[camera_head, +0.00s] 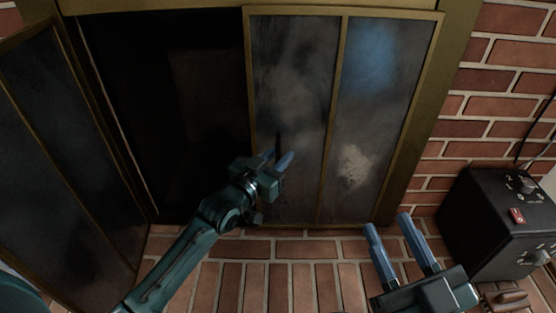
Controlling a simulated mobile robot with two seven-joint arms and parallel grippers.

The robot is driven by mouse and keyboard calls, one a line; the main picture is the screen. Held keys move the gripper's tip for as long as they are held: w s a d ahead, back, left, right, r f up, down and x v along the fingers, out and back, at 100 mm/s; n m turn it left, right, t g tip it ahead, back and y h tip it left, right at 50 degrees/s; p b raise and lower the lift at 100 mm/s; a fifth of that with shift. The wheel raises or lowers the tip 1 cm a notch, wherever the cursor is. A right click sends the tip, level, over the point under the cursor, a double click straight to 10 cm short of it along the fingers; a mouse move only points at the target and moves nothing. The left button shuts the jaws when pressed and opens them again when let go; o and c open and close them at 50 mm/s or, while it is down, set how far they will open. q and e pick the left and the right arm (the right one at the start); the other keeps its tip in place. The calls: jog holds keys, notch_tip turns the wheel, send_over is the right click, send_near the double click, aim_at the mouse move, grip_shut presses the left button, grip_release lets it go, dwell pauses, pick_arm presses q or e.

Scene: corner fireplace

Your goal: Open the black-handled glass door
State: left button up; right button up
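The glass door (290,75) is brass-framed with two smoky panes, and its right pane (383,80) has a blue sheen. Both panes close off the right half of the fireplace opening. The thin black handle (278,143) stands upright near the left pane's left edge. My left gripper (277,157) is at this handle, its blue fingers apart, with the handle showing between them. Contact cannot be told, and the handle's lower part is hidden by the gripper. My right gripper (388,221) is open and empty, low in front of the brick hearth.
Another brass-framed glass door (60,140) stands swung open at the left, with the dark firebox (190,100) exposed beside it. A black box with knobs and a red switch (500,220) stands at the right by the brick wall (480,130). The brick hearth (300,285) lies below.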

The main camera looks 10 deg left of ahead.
pick_arm(q)
jog(key=shift+w, duration=0.1)
jog(key=shift+c, duration=0.5)
grip_shut()
